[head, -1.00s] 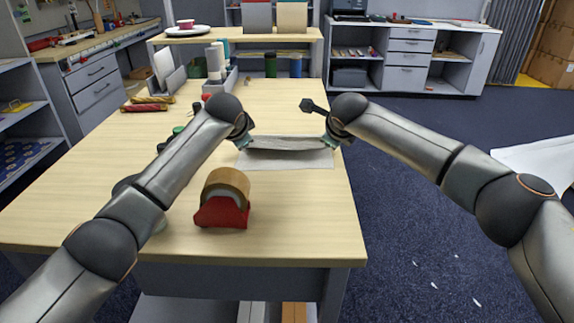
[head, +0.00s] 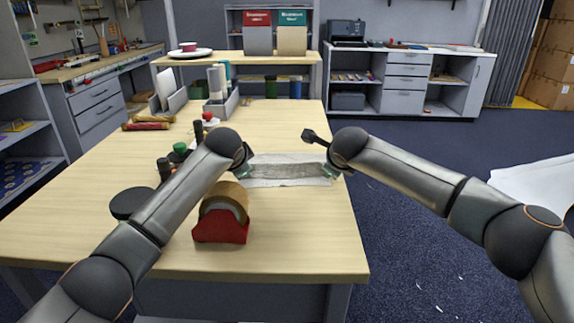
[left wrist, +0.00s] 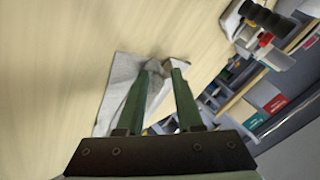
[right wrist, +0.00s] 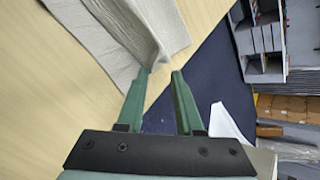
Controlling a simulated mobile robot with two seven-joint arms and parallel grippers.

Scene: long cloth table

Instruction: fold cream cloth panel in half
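The cream cloth panel (head: 288,170) looks pale grey and lies on the table between my two grippers, with a darker band across its middle. My left gripper (left wrist: 161,68) is at its left edge, fingers apart, with a rumpled bit of cloth (left wrist: 122,78) showing between and beyond the tips. My right gripper (right wrist: 160,73) is at its right edge, fingers apart, with a gap showing floor between them. The cloth edge (right wrist: 150,40) lies by its left fingertip in the right wrist view. Whether the layers lie fully flat is hard to tell.
A tape dispenser (head: 221,222) with a red base stands on the near part of the table (head: 300,235). Dark and green-topped items (head: 178,152) stand left of my left arm. A grey organiser (head: 220,105) and rolls (head: 147,122) are farther back. The table's right edge is close to the cloth.

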